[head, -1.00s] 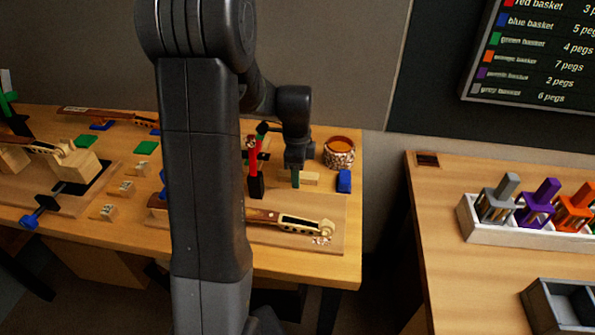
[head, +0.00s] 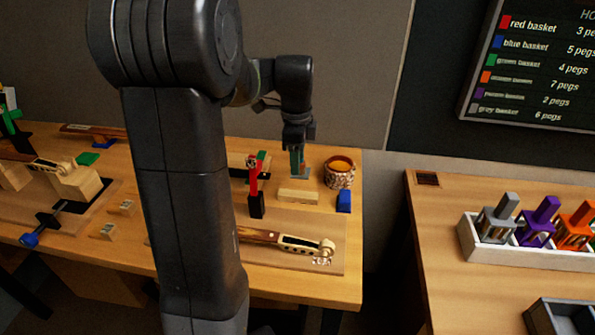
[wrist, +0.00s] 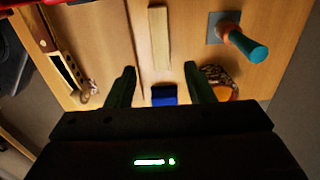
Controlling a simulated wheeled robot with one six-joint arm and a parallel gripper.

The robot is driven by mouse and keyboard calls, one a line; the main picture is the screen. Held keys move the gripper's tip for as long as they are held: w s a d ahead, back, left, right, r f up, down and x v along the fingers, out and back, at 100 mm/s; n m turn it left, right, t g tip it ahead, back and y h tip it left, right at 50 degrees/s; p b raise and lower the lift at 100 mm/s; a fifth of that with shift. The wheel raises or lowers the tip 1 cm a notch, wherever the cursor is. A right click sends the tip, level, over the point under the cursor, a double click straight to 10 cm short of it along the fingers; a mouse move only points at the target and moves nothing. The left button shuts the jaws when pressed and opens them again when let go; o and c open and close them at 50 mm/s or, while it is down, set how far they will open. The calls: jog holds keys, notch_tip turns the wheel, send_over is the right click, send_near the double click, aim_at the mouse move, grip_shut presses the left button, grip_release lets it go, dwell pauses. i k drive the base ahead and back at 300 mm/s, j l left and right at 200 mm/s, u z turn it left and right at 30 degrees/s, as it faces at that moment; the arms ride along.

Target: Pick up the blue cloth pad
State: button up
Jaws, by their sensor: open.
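A small blue piece (head: 344,201), which looks like the blue cloth pad, lies at the right end of the violin bench, in front of the patterned pot. In the wrist view the blue pad (wrist: 164,94) shows between my two fingertips, on the wood beyond them. My gripper (head: 297,165) is open and empty, pointing down above the bench, left of the pad in the head view. Its spread dark green fingers also show in the wrist view (wrist: 160,80). No contact with the pad shows.
A pale wood block (head: 298,196), a red clamp (head: 254,185) and the patterned pot (head: 340,174) stand close by. A teal-handled tool (wrist: 245,45) stands upright near the pot. A violin neck (head: 290,242) lies in front.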

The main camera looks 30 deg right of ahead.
aim_at(344, 198)
jog(key=z, duration=1.8)
